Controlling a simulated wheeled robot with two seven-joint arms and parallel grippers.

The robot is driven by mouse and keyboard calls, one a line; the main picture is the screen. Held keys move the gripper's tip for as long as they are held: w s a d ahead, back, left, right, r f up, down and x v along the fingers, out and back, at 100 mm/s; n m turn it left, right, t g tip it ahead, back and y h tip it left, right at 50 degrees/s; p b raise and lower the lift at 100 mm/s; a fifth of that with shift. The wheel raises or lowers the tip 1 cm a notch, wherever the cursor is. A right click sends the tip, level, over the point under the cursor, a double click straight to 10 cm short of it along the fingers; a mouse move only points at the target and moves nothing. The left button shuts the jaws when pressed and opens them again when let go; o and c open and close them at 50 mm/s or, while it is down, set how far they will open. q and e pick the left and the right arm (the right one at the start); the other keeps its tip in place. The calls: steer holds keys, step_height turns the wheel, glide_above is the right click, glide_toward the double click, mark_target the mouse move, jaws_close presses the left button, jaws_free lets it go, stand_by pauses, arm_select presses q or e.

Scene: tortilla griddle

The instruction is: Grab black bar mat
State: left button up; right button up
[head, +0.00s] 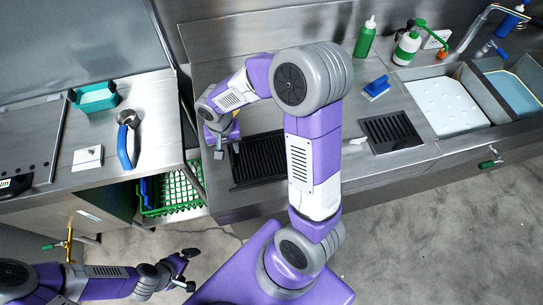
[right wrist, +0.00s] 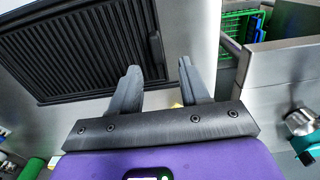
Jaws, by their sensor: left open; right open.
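A black ribbed bar mat (head: 262,170) lies on the steel counter in the head view, partly hidden behind my right arm. It fills the upper left of the right wrist view (right wrist: 88,50), where its long edge runs close to my fingers. My right gripper (head: 222,148) is at the left end of the larger mat. In the right wrist view the right gripper (right wrist: 158,78) is open, with nothing between its fingers. My left gripper (head: 190,270) is open, low over the floor at the bottom left.
A green crate (head: 172,195) stands in the gap between the counters. A blue-handled tool (head: 125,145) and a teal container (head: 95,97) are on the left counter. A blue brush (head: 377,87), a green bottle (head: 366,38) and a sink with a white board (head: 445,105) are to the right.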

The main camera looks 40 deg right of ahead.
mark_target(231, 159)
steer(key=f, duration=0.6)
steer(key=shift+s+f+b, duration=0.2)
steer(key=shift+s+b, duration=0.05)
steer(key=shift+b, duration=0.1)
steer(key=shift+c, duration=0.3)
steer(key=shift+r, duration=0.1)
jaws_close()
